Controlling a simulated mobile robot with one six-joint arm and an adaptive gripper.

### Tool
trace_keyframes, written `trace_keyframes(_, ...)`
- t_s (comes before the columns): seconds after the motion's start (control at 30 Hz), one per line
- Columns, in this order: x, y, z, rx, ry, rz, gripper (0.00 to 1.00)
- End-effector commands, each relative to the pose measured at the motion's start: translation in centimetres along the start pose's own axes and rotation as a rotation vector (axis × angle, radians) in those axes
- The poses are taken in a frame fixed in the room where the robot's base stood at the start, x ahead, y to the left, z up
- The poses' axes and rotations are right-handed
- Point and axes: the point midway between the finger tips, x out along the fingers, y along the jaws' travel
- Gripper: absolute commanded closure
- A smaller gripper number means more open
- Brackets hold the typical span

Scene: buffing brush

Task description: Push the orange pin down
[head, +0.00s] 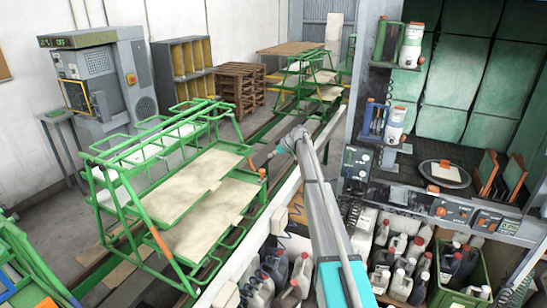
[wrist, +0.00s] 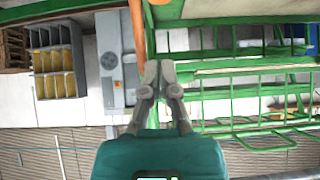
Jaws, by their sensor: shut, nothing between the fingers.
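An orange pin (head: 262,172) shows at the right end of the green cart (head: 120,154) in the head view. In the wrist view an upright orange piece (wrist: 133,30) stands at the top, just left of and beyond the fingertips. My gripper (wrist: 158,66) is shut, its two grey fingertips together with nothing between them. In the head view my arm reaches out over the rail and its end (head: 277,152) is up and right of the orange pin. The lower part of the pin is hard to make out, and I cannot tell whether the fingertips touch it.
The cart carries pale boards (head: 180,184) and has another orange bar (head: 160,243) on its near leg. A grey machine (head: 105,80) and a shelf with yellow compartments (head: 184,70) stand behind. A workbench (head: 400,180) with bottles is to the right of my arm.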

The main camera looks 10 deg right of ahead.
Motion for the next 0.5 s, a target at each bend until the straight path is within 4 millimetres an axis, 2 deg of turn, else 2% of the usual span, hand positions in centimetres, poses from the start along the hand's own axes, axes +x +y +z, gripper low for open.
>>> trace_keyframes(0.1,1.7,0.1,0.2,-0.001,0.0,0.0,1.0)
trace_keyframes(0.5,5.7,0.0,0.7,0.0,-0.001,0.001,1.0)
